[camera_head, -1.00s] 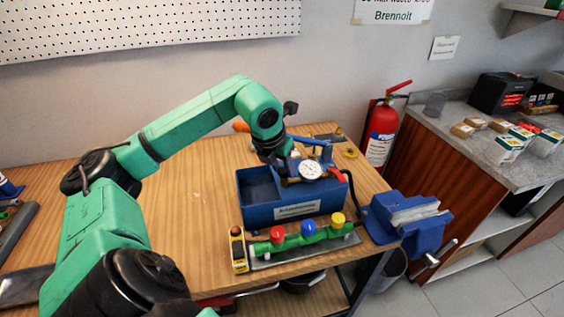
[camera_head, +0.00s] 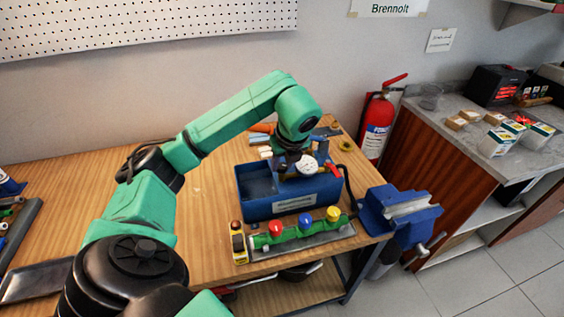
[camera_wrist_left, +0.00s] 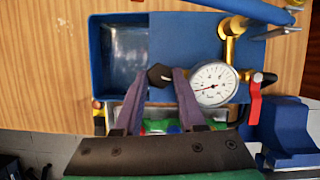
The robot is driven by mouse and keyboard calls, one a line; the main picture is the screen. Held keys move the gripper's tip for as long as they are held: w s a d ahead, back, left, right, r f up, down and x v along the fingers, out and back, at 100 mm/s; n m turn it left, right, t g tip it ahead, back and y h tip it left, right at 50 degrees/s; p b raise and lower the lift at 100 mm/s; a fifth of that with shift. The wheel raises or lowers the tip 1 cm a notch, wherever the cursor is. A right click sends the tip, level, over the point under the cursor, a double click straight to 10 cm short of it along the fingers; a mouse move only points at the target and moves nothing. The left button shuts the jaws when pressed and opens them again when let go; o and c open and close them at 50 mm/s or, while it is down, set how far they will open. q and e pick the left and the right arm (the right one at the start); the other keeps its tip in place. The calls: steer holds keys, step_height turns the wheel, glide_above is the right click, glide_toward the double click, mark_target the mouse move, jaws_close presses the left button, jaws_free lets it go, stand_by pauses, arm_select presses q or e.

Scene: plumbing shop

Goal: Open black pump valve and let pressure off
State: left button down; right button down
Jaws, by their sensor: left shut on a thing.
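The blue test pump (camera_head: 292,207) stands on the wooden bench, with an open tank at its left. Its round white gauge (camera_head: 307,165) also shows in the left wrist view (camera_wrist_left: 213,84), the red needle pointing left. The black valve knob (camera_wrist_left: 160,76) sits left of the gauge. My left gripper (camera_wrist_left: 160,78) has its two fingers on either side of the knob and is shut on it; in the head view this gripper (camera_head: 286,168) reaches down over the pump, and the knob is hard to make out there. A red lever (camera_wrist_left: 254,100) is right of the gauge. My right gripper is out of view.
A green manifold (camera_head: 290,236) with red, blue and yellow caps lies in front of the pump. A blue vise (camera_head: 400,212) is at the bench's right edge. A fire extinguisher (camera_head: 376,125) stands behind. The bench left of the pump is mostly clear.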

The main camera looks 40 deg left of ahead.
arm_select(q)
steer(key=shift+w+n, duration=0.1)
steer(key=shift+n, duration=0.5)
steer(key=c, duration=0.5)
jaws_free()
